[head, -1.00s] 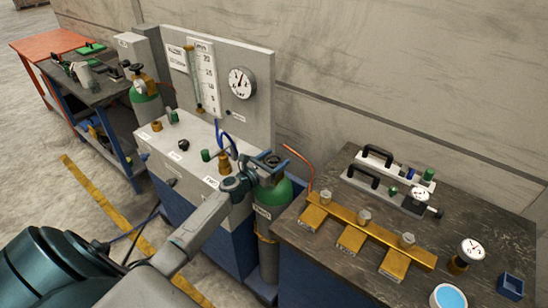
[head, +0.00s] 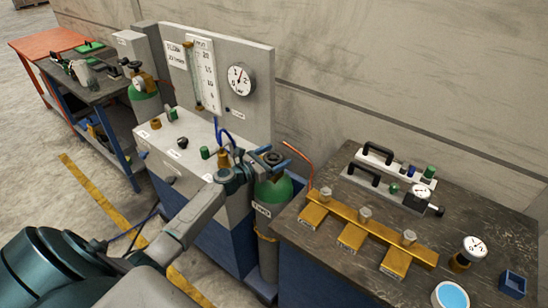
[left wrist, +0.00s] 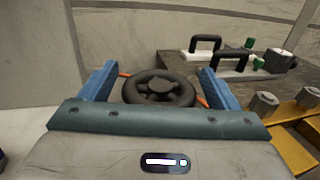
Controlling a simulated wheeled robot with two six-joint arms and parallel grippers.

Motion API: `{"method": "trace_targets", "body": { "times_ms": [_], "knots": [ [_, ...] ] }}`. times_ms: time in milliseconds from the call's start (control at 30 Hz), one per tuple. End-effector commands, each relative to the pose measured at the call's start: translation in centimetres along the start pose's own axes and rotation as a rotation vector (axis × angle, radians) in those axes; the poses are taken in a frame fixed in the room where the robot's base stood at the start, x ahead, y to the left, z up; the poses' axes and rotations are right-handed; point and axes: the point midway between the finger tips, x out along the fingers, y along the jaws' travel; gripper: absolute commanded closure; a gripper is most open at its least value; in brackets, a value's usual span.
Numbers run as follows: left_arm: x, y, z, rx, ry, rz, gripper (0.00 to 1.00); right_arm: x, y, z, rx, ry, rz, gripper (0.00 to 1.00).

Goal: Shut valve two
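A green gas cylinder (head: 272,193) stands upright between the grey panel unit and the dark bench. A black handwheel (left wrist: 158,88) tops it; in the head view the handwheel (head: 271,157) is partly covered by my gripper. My left gripper (head: 274,160) is at the top of the cylinder. In the left wrist view its two blue fingers (left wrist: 160,84) are open, one on each side of the handwheel, with gaps to both. I cannot read which valve is labelled two. A brass manifold (head: 373,229) with several hex-topped fittings lies on the bench. My right gripper is out of view.
The panel unit (head: 262,122) carries a flow tube and a round gauge (head: 241,79). The bench (head: 460,205) also holds two handled devices, a small gauge (head: 474,247), a blue-filled dish (head: 450,296) and a blue box (head: 512,284). A copper pipe (head: 311,168) rises beside the cylinder.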

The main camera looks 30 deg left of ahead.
Motion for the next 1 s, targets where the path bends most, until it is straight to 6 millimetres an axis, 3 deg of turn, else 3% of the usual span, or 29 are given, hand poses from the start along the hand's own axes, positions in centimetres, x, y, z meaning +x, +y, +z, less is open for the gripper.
{"method": "trace_targets", "body": {
  "times_ms": [367, 567, 800, 1000],
  "knots": [
    [-0.5, 0.0, -0.2, 0.001, 0.002, 0.001, 0.14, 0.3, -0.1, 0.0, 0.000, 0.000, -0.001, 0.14],
    [-3.2, -0.1, -0.6, 0.003, 0.004, -0.002, 0.14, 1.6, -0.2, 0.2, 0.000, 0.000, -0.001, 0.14],
    [-7.8, 0.0, -0.8, 0.004, 0.005, -0.002, 0.14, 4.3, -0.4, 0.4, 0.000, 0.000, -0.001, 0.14],
    [-9.9, 0.1, -0.4, 0.003, 0.001, -0.001, 0.14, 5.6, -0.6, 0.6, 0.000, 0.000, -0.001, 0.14]
  ]
}}
